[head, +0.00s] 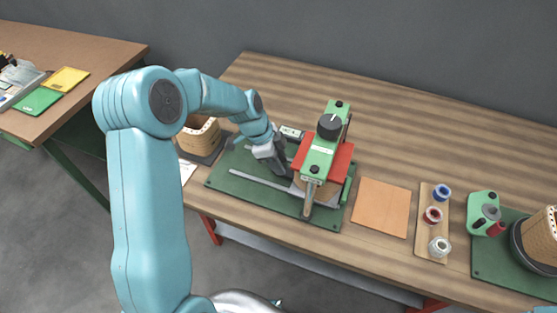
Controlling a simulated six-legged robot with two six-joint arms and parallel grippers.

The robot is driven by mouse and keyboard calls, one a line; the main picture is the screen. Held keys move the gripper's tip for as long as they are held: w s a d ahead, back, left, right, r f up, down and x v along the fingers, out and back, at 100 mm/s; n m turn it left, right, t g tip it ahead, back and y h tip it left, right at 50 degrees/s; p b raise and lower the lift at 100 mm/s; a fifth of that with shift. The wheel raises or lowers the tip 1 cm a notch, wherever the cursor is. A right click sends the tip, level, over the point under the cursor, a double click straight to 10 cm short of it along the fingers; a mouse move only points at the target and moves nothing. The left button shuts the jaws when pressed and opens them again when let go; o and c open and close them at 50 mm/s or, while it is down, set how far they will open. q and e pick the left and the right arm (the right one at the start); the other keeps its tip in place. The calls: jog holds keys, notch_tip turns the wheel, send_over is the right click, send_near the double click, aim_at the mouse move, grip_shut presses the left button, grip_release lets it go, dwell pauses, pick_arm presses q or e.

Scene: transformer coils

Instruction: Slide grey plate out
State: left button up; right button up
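A green clamp fixture (319,158) with a black knob and red plates (342,161) stands on a dark green base (222,178). A pale grey edge (298,191), which looks like the grey plate, shows low at the fixture's left side. The rest of it is hidden under the fixture. My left gripper (281,168) points down at the fixture's left side, close to that edge. Its fingertips are small and dark, so I cannot tell whether they touch the plate or are apart. My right gripper is out of view.
Grey rails (262,187) lie on the green base. A tan square (381,207) and a wooden strip with several spools (433,224) lie to the right. Another green fixture (483,213) and a coil (541,238) stand far right. A second coil (199,136) stands behind my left arm. The table's back is clear.

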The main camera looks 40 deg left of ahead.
pick_arm(q)
grip_shut()
jog(key=shift+a, duration=0.35)
jog(key=s+a+b, duration=0.1)
jog(key=a, duration=0.2)
jog(key=s+a+b, duration=0.1)
jog(key=a, duration=0.3)
jog(key=a+b, duration=0.2)
jog(key=a, duration=0.2)
jog(key=shift+s+a, duration=0.1)
jog(key=shift+s, duration=0.3)
jog(key=shift+a+r, duration=0.1)
jog(key=shift+a, duration=0.25)
jog(key=shift+o, duration=1.5)
grip_release()
jog(key=shift+s+d, duration=0.1)
